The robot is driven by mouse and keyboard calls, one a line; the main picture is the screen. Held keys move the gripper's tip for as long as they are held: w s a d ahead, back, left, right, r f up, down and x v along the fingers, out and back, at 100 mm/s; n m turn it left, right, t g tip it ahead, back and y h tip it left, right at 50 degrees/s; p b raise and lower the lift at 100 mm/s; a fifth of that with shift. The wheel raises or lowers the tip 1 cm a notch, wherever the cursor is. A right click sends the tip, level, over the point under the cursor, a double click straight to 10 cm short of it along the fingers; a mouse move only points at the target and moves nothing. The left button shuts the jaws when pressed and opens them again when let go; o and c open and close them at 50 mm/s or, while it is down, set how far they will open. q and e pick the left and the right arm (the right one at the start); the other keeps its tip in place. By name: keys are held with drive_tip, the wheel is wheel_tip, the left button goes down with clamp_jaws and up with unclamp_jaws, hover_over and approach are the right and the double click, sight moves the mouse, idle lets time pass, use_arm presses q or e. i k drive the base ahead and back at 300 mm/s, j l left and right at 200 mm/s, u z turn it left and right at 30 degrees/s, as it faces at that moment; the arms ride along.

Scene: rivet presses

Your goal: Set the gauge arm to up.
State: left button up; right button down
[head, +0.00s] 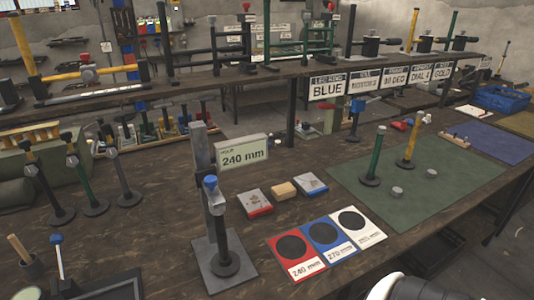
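The gauge stands on the wooden bench: a grey upright column (201,150) on a flat square base plate (222,262). A pale display (242,152) beside the column reads 240 mm. Neither gripper is in view. A white rounded part, probably of my arm, shows at the bottom edge, right of the middle.
Red, blue and white cards (327,238) lie right of the gauge, with small boxes (255,203) behind them. Several posts (48,190) stand at left. A green mat (420,175) at right holds a green post (374,158) and a yellow post (409,145). A raised shelf (190,83) runs behind.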

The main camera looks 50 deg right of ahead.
sight(207, 179)
drive_tip(key=z, duration=1.35)
